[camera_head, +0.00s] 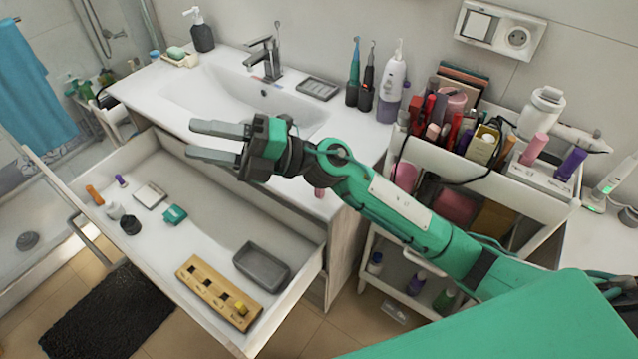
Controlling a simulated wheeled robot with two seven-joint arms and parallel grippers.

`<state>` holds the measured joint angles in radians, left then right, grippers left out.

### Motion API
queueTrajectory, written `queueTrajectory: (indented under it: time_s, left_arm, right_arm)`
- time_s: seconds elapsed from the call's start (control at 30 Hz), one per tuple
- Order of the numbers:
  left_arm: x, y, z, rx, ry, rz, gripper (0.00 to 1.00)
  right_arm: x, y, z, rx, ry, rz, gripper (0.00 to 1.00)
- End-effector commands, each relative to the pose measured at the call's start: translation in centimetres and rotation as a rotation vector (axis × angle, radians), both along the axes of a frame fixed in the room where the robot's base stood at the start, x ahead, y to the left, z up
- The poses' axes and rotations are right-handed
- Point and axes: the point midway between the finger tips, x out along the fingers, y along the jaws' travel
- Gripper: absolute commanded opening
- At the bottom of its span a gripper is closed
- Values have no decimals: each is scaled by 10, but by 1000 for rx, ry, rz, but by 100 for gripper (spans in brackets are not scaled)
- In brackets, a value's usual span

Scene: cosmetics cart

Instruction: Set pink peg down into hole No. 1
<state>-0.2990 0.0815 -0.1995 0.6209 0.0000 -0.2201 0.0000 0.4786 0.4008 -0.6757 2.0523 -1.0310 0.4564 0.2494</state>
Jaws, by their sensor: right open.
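A pink cylinder (533,148) stands upright on a white labelled block (545,178) on the cart at right, beside a purple cylinder (570,165). A smaller pink piece (319,192) shows at the counter edge below my right arm; I cannot tell which is the peg. A wooden block with several holes (205,285) lies in the open drawer, with a yellow peg (240,309) at its near right end. The hole numbers are too small to read. My right gripper (190,140) is open and empty above the drawer's far edge, apart from both pink pieces. My left gripper is out of view.
A grey tray (262,266) lies in the drawer, with several small items at its left end. The sink (235,95) and faucet (268,58) are behind my right gripper. The cart is crowded with cosmetics. The drawer's middle is clear.

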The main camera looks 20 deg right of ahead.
Motion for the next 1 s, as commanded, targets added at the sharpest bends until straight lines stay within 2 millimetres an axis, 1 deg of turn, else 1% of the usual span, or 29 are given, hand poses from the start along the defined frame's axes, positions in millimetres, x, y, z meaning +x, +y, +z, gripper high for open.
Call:
queueTrajectory:
  time_s: [0.03, 0.1, 0.17, 0.2, 0.27, 0.33, 0.37, 0.4, 0.47, 0.5, 0.57, 0.6, 0.7, 0.8, 0.9, 1.0]
  left_arm:
    - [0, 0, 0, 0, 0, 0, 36]
    - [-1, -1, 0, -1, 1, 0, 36]
    - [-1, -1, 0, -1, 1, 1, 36]
    - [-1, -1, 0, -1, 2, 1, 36]
    - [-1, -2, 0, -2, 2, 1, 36]
    - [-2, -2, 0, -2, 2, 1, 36]
    - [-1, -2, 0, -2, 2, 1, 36]
    - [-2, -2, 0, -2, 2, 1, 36]
    - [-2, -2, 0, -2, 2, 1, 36]
    - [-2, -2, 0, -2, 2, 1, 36]
    - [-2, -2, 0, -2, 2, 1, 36]
    - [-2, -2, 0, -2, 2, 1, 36]
    - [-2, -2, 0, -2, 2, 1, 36]
    - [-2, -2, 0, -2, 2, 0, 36]
    - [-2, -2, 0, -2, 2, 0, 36]
    - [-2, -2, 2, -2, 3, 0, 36]
  right_arm:
    - [-5, 8, -5, -97, -79, 60, 44]
    - [-13, 17, -19, -240, -176, 141, 44]
    - [-16, 19, -33, -370, -248, 204, 44]
    - [-16, 18, -44, -462, -292, 245, 44]
    - [-14, 12, -60, -604, -352, 297, 44]
    - [-7, 0, -79, -777, -406, 350, 44]
    - [-3, -8, -86, -854, -426, 370, 44]
    - [5, -19, -95, -959, -447, 391, 44]
    - [17, -40, -106, -1119, -469, 420, 44]
    - [26, -57, -112, -1228, -477, 433, 44]
    - [40, -83, -116, -1386, -476, 446, 44]
    - [50, -101, -116, -1486, -470, 448, 44]
    - [69, -142, -111, -1702, -437, 447, 44]
    - [81, -173, -102, -1853, -397, 435, 44]
    - [87, -191, -96, -1938, -366, 428, 44]
    - [88, -198, -98, -1970, -352, 427, 44]
